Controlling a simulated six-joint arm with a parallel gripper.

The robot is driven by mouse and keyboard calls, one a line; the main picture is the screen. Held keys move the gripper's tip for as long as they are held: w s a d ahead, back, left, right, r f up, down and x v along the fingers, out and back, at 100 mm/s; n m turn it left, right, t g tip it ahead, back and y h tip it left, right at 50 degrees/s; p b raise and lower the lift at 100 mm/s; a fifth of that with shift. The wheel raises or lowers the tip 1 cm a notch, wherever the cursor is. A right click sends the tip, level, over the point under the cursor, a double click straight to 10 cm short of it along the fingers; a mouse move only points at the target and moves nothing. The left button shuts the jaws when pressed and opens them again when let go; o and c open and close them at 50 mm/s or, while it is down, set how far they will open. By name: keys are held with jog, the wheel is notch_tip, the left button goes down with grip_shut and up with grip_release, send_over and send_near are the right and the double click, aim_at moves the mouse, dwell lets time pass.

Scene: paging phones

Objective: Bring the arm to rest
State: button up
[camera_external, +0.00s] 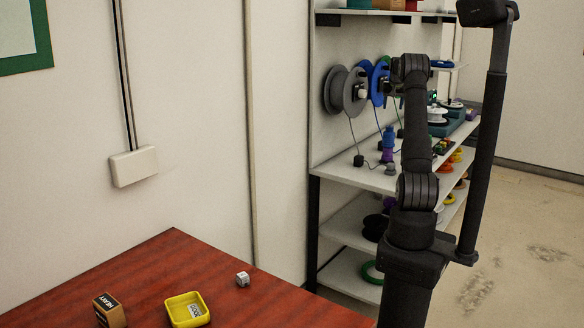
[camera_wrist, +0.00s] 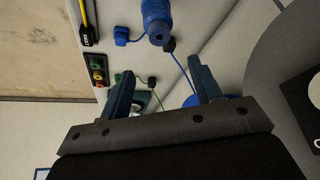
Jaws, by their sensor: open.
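My gripper (camera_wrist: 163,84) is open in the wrist view, with its two dark blue fingers spread apart. I see nothing clasped between them. A green cord and part of a pale thing show behind the left finger. In the external view my arm stands upright in front of the shelf unit (camera_external: 352,174), with its upper end near the grey and blue reels (camera_external: 355,91). The fingers are hard to make out there.
A blue cylinder (camera_wrist: 157,20), a blue connector (camera_wrist: 122,37) and a button box (camera_wrist: 97,70) lie beyond my fingers. A large grey disc (camera_wrist: 270,60) is at right. The red table (camera_external: 130,275) holds a yellow tray (camera_external: 172,312), a box (camera_external: 108,312) and a small cube (camera_external: 243,279).

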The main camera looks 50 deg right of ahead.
jog(key=x, duration=1.2)
jog(key=shift+f, duration=0.25)
notch_tip(320, 180, up, 4)
jog(key=shift+a+r, duration=0.1)
jog(key=s+r, duration=0.7)
jog(key=s, duration=0.5)
jog(key=n, duration=0.2)
send_near(390, 127)
jog(key=w+a+f, duration=0.2)
jog(key=a+f, duration=0.2)
jog(key=a, duration=0.2)
jog(key=w+a+f+n+t+y, duration=0.1)
jog(key=w+a+f+n, duration=0.25)
jog(key=w+a, duration=0.55)
jog(key=w+a+f+n+y, duration=0.1)
jog(key=w+a+n, duration=0.2)
jog(key=w+a, duration=0.4)
jog(key=w+a+f+n+t+y, duration=0.1)
jog(key=w+a+n, duration=0.3)
jog(key=a, duration=1.9)
jog(key=shift+w+a+y, duration=0.3)
jog(key=shift+w+y, duration=0.4)
jog(key=shift+w, duration=0.8)
jog(key=shift+n, duration=0.25)
